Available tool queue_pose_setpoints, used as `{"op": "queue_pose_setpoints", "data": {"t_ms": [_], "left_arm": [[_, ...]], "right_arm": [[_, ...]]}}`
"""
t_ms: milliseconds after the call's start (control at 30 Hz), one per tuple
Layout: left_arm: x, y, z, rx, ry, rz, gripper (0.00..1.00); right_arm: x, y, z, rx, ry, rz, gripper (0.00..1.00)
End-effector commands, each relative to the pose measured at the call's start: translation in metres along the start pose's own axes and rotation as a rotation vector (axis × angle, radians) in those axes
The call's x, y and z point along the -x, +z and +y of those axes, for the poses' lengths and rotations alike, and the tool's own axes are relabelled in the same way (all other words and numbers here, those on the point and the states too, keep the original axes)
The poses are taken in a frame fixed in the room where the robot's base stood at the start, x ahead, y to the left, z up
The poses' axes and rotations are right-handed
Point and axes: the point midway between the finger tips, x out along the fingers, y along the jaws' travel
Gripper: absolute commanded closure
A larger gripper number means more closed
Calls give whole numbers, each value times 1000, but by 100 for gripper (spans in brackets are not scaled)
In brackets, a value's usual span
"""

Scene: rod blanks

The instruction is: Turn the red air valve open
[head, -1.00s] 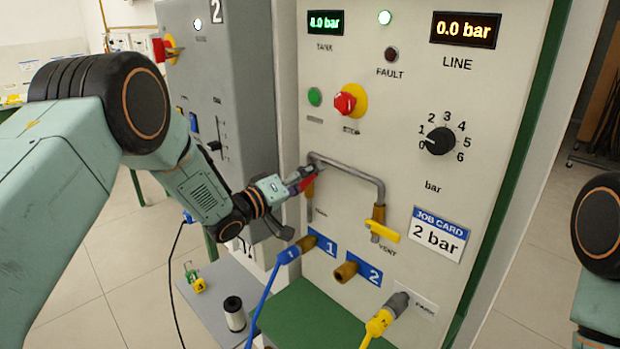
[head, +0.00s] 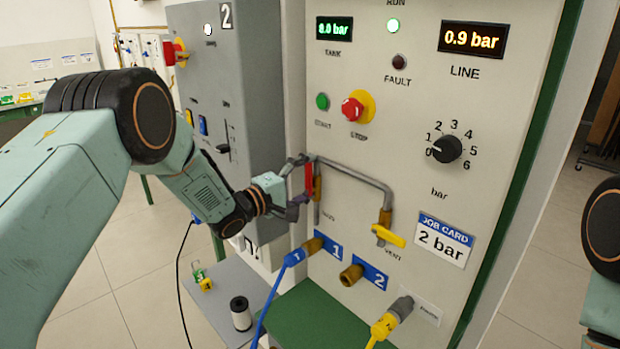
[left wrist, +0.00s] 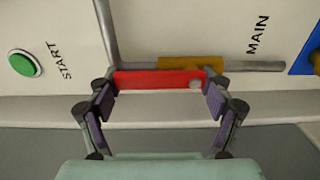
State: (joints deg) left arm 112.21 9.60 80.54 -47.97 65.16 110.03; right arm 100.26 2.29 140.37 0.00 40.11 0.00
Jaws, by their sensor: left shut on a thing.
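The red valve handle (head: 309,180) is on the grey pipe (head: 345,170) on the panel's left side. It now stands upright, in line with the pipe's left leg. My left gripper (head: 303,182) is shut on it, with one finger at its top end and one near its bottom. In the left wrist view, the red handle (left wrist: 155,80) lies between the two fingers (left wrist: 160,92), along the brass valve body (left wrist: 185,62), beside the word MAIN. The line display (head: 472,38) reads 0.9 bar. My right gripper is out of view.
A yellow vent handle (head: 389,236) sits on the pipe's right leg. A blue hose (head: 272,295) is on port 1 and a yellow hose (head: 382,328) is at lower right. The red stop button (head: 352,109) and black dial (head: 447,149) are above.

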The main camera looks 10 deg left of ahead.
Motion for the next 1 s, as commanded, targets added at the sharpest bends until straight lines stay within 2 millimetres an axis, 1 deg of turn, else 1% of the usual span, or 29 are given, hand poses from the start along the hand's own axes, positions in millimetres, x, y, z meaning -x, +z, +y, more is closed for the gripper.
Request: {"op": "queue_pose_setpoints", "data": {"t_ms": [33, 500, 533, 700, 767, 1000], "left_arm": [[1, -5, 1, 9, 4, 12, 77], [2, -5, 1, 22, 3, 12, 77], [2, -5, 1, 22, 3, 12, 19], [1, -4, 0, 20, 2, 8, 4], [1, -3, 0, 19, 2, 6, 0], [0, -2, 0, 17, 0, 3, 0]], "right_arm": [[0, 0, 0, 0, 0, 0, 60], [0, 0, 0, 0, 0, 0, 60], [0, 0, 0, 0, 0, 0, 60], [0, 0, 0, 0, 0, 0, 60], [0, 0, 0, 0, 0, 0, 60], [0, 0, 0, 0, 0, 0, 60]]}}
